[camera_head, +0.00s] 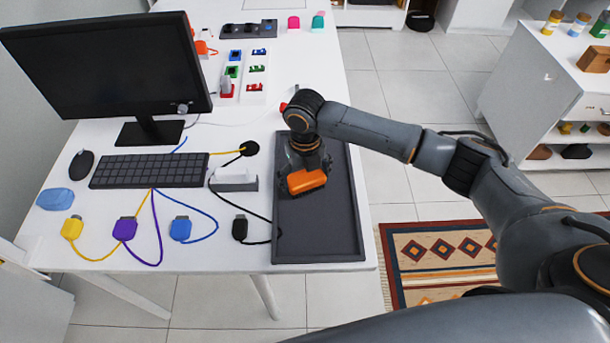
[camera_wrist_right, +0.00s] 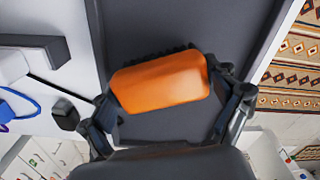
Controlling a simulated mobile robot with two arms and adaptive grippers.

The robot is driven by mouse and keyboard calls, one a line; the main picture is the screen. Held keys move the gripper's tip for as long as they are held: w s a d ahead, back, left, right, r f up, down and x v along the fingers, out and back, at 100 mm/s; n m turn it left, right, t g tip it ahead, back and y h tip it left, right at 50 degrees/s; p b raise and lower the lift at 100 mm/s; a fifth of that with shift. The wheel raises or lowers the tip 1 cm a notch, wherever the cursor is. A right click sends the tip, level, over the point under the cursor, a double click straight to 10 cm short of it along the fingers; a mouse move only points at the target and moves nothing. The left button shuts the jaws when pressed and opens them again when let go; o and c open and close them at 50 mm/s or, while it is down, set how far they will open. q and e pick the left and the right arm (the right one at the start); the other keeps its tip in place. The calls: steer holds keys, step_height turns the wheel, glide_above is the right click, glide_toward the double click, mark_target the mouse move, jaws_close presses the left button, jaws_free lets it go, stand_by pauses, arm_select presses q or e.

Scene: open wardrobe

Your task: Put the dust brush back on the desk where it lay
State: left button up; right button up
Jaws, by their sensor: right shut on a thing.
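The dust brush (camera_head: 306,181) has an orange back, and dark bristles show along its far edge in the right wrist view (camera_wrist_right: 162,82). My right gripper (camera_head: 305,168) is above the dark tray on the desk, with its fingers on either side of the brush; in the wrist view my gripper (camera_wrist_right: 172,105) is shut on it. The brush is over the tray, but I cannot tell whether it touches the tray floor. The white desk (camera_head: 330,90) carries the dark grey tray (camera_head: 320,240) at its right side. My left gripper is not in view.
A keyboard (camera_head: 150,170), a monitor (camera_head: 110,60) and several coloured plugs on cables lie left of the tray. A white and grey block (camera_head: 234,180) stands beside the tray's left edge. The tray's front part is bare. A patterned rug (camera_head: 440,260) lies on the floor to the right.

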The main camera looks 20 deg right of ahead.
mark_target(305, 176)
steer(key=shift+f, duration=0.35)
steer(key=shift+f, duration=0.1)
steer(key=o, duration=0.9)
steer(key=shift+c, duration=0.2)
step_height(305, 176, up, 11)
steer(key=b, duration=0.3)
steer(key=shift+r, duration=0.65)
